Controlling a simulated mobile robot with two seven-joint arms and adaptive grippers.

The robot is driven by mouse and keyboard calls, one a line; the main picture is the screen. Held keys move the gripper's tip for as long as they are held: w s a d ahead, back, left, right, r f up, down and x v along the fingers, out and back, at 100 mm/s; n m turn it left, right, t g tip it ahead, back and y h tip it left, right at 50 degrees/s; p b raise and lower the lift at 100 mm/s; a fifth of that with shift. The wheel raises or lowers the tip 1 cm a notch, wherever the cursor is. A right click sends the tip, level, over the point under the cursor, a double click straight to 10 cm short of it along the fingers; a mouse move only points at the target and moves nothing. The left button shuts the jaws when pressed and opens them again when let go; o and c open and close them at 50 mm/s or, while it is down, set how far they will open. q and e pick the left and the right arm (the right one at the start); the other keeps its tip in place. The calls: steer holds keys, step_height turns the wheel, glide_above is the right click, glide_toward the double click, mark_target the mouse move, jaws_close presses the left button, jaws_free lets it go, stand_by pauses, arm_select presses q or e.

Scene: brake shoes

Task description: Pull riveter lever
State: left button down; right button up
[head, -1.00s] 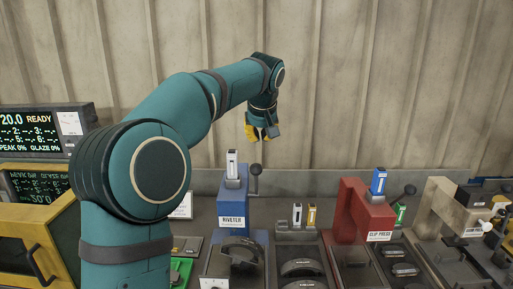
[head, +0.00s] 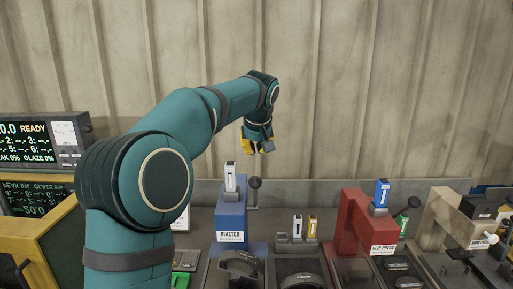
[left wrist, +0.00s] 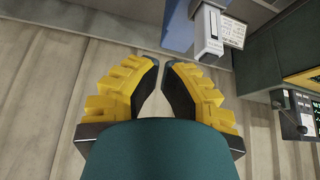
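The blue riveter (head: 231,218) stands on the bench in the head view, with a white-and-dark upright block on top. Its lever (head: 255,184) has a round dark knob and stands upright at the right side. My left gripper (head: 259,148) hangs above the lever knob, apart from it, with its fingers pointing down. In the left wrist view my left gripper (left wrist: 161,66) has yellow-backed fingers with a narrow empty gap between the tips. A pale block beside a white label shows past the fingers there; I cannot tell surely that it is the riveter. The lever cannot be made out there. My right gripper is out of view.
A red clip press (head: 354,222) stands to the right, with a beige machine (head: 440,218) beyond it. Small cartridges (head: 297,228) stand between riveter and clip press. A display unit (head: 40,140) is at left. The wall stands behind; space around the gripper is clear.

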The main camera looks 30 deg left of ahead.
arm_select(q)
step_height(320, 180, down, 6)
steer(key=shift+w+f+b, duration=0.15)
steer(key=shift+f+b, duration=0.05)
steer(key=shift+b, duration=0.1)
steer(key=shift+s+d+f, duration=0.1)
steer(key=shift+s+d, duration=0.1)
steer(key=shift+s, duration=0.1)
